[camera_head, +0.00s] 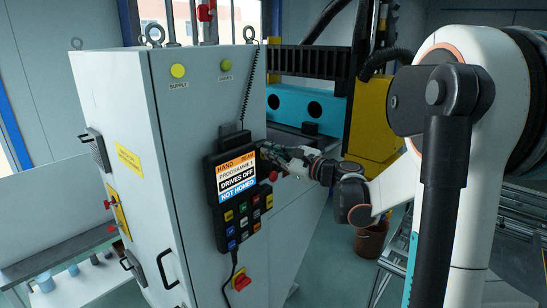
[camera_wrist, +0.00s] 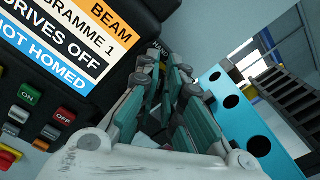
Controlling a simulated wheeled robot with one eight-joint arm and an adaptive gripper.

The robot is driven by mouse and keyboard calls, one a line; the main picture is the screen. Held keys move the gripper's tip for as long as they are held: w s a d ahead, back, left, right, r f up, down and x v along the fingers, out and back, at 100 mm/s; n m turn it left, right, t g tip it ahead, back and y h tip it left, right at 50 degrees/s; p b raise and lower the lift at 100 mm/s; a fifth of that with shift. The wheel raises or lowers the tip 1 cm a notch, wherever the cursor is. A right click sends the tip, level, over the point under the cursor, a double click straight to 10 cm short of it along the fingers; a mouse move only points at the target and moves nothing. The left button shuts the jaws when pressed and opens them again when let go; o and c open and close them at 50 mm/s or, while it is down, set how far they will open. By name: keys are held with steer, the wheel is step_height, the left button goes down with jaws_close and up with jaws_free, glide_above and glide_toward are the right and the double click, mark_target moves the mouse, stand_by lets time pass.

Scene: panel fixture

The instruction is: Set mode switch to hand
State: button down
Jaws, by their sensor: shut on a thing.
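The mode switch itself is hidden behind my fingers. A small label that seems to read HAND (camera_wrist: 149,58) shows beside the fingertips in the wrist view. My gripper (camera_head: 268,152) reaches in from the right to the cabinet face, just right of the pendant. In the wrist view my gripper (camera_wrist: 168,70) has its two fingers drawn in around something at their tips, which I cannot see clearly. The pendant screen (camera_head: 236,176) reads HAND, BEAM, PROGRAMME 1, DRIVES OFF and NOT HOMED. The switch's pointer direction cannot be seen.
The grey cabinet (camera_head: 190,120) carries the pendant's coloured buttons (camera_head: 242,218), a red-and-yellow switch (camera_head: 241,281) below and a coiled cable (camera_head: 249,90) above. A blue beam with round holes (camera_wrist: 240,115) lies to the right. The pendant's edge is close beside my fingers.

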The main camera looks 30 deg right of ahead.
steer(key=shift+a+f+n+b, duration=0.1)
steer(key=shift+n+b, duration=0.3)
steer(key=shift+n, duration=0.7)
steer(key=c, duration=1.7)
jaws_free()
steer(key=v, duration=1.2)
steer(key=shift+w, duration=0.1)
